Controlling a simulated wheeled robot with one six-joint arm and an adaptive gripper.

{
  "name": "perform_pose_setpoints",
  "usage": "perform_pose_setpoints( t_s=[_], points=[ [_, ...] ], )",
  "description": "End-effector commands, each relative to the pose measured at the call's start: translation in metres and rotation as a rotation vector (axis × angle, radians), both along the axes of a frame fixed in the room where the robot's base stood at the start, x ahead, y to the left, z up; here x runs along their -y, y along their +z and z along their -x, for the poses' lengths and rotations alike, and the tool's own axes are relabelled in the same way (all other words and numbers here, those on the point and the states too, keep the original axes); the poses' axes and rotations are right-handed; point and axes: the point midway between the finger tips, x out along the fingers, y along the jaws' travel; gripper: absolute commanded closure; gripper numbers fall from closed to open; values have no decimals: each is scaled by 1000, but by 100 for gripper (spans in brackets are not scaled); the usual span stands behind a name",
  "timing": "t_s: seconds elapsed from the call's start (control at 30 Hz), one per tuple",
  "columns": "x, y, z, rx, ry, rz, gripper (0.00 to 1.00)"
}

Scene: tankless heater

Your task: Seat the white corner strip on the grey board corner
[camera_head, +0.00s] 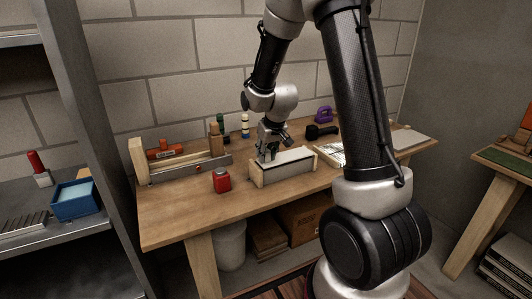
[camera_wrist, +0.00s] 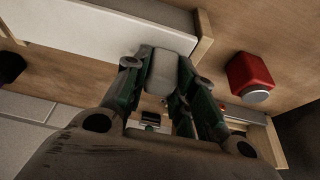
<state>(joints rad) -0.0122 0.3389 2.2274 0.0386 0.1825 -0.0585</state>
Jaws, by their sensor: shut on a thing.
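The grey board (camera_head: 290,168) stands on the workbench, held between wooden end pieces. It also shows in the wrist view as a long pale slab (camera_wrist: 105,28). My gripper (camera_head: 265,154) is above the board's left end, pointing down. In the wrist view my gripper (camera_wrist: 163,72) is shut on a small pale piece (camera_wrist: 164,66), which appears to be the white corner strip. The fingers hide most of the strip. It lies close to the board's end; I cannot tell whether it touches the corner.
A red container (camera_head: 221,181) stands just left of the board; it also shows in the wrist view (camera_wrist: 250,75). A wooden rack with an orange tool (camera_head: 165,150) is at the back left. A black tool (camera_head: 321,131) lies behind to the right. The bench front is clear.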

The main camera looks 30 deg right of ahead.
Motion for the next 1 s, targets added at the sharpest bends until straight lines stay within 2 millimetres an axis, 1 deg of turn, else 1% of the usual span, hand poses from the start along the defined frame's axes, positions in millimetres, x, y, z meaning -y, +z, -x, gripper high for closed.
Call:
perform_pose_setpoints(
  t_s=[1.0],
  points=[
    [0, -14, 0, 0, 0, 0, 100]
  ],
)
